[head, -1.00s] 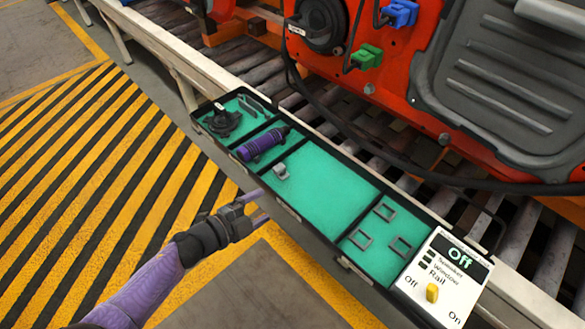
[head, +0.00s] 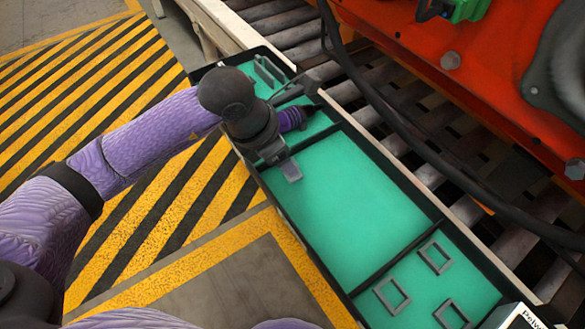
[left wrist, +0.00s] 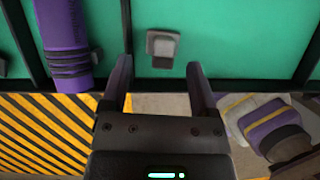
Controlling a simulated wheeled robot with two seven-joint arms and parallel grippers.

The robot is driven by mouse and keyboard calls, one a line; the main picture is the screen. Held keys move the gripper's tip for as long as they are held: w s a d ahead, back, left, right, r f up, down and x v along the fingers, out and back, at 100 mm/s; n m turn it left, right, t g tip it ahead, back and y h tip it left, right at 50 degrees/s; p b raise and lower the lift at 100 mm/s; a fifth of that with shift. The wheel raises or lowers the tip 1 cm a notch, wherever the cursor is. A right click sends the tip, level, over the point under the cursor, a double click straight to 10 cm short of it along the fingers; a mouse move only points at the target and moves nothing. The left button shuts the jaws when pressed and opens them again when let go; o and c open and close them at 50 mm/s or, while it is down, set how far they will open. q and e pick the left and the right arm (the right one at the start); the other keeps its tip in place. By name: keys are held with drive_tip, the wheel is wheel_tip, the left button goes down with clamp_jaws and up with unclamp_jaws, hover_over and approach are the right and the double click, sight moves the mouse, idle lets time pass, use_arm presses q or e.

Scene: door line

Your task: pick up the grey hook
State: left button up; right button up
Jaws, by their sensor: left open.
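The grey hook (head: 292,171) is a small grey piece lying on the green floor of the tray's large middle compartment, near its left end. In the left wrist view the hook (left wrist: 162,47) lies just beyond and between my fingertips, apart from both fingers. My left gripper (head: 275,152) is over the tray's near edge, beside the hook, and partly covers it in the head view. In the left wrist view my left gripper (left wrist: 160,75) is open, with nothing between its fingers. My right gripper is not in view.
A purple cylindrical tool (head: 292,118) lies in the compartment left of the hook; it also shows in the left wrist view (left wrist: 62,35). Three grey square frames (head: 435,258) lie in the right compartment. The black tray wall (head: 385,184) and a dark cable (head: 400,140) run behind.

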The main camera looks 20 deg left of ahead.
use_arm(q)
drive_tip(key=b+x, duration=0.2)
drive_tip(key=x, duration=0.2)
drive_tip(key=shift+s+d, duration=0.2)
drive_tip(key=shift+w+f, duration=0.1)
drive_tip(key=shift+c, duration=1.7)
clamp_jaws()
